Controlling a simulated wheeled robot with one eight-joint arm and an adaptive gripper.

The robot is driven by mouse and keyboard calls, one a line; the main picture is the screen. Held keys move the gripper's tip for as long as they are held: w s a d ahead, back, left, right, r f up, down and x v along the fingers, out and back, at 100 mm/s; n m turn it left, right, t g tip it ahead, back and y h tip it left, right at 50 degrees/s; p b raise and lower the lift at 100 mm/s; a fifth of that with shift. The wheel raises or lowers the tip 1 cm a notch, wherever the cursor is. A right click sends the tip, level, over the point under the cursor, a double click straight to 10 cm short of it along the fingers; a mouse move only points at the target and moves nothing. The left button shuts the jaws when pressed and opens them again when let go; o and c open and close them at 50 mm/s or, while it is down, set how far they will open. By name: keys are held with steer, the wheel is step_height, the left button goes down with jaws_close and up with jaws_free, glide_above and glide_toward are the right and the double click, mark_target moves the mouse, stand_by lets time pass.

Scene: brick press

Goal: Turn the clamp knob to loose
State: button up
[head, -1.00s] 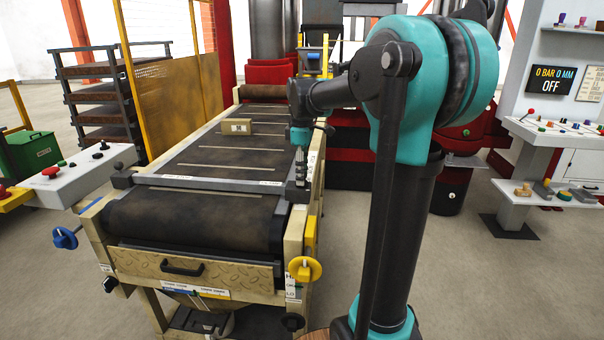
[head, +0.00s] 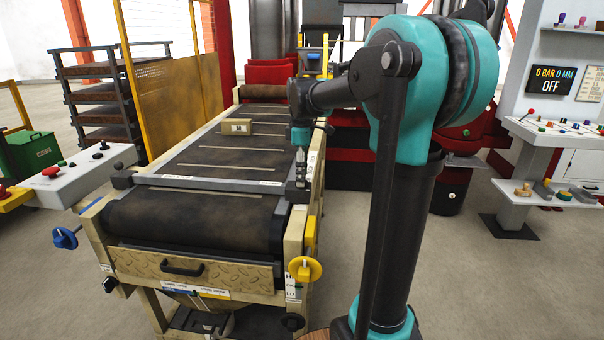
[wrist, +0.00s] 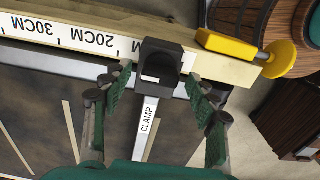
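The clamp knob (wrist: 160,62) is a black block-like knob with a pale mark. It sits at the ruler end of a grey bar labelled CLAMP (wrist: 147,122) in the wrist view. My gripper (wrist: 158,82) is open, with one green-padded finger on each side of the knob. Small gaps seem to show between fingers and knob; I cannot tell whether either touches. In the head view my gripper (head: 301,175) points down at the right end of the grey crossbar (head: 210,183) over the conveyor. The knob is not clear there.
A wooden rail with a centimetre scale (wrist: 80,35) runs beside the knob. A yellow bar with a round yellow knob (wrist: 280,58) lies to its right. The dark belt (head: 190,220) carries a small tan block (head: 237,127) farther back. A blue handwheel (head: 66,238) stands at the left.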

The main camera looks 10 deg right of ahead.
step_height(320, 180, up, 12)
stand_by(0.6)
